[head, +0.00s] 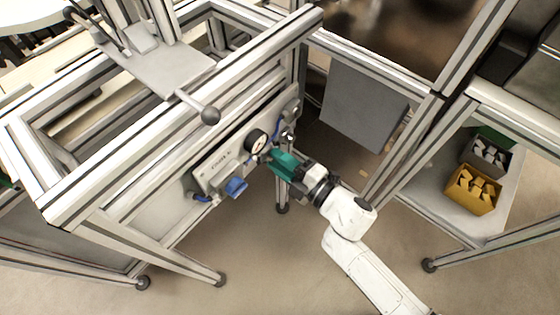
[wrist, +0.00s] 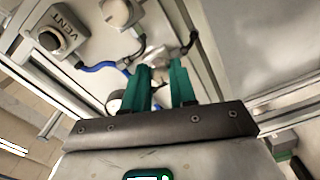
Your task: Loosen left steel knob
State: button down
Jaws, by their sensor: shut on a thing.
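In the wrist view, the teal fingers of my gripper (wrist: 163,72) are closed around a shiny steel knob (wrist: 166,55) on the panel; the fingertips hide part of it. In the head view, my gripper (head: 270,158) reaches the front panel from the right, just below and to the right of the round gauge. The knob is mostly hidden there behind the fingers. I cannot tell from these views whether it is the left one or how far it is turned.
The gauge (head: 256,141) and a blue fitting (head: 236,187) sit close by on the panel. Blue hose (wrist: 100,66) runs near the fingers. The aluminium frame (head: 180,212) surrounds the panel. A yellow bin (head: 472,190) is at the right.

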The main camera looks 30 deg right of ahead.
dwell(0.5)
jog(key=c, duration=0.9)
grip_release()
jog(key=v, duration=1.1)
jog(key=shift+b, duration=0.4)
jog(key=shift+w+r, duration=0.1)
jog(key=shift+w, duration=0.05)
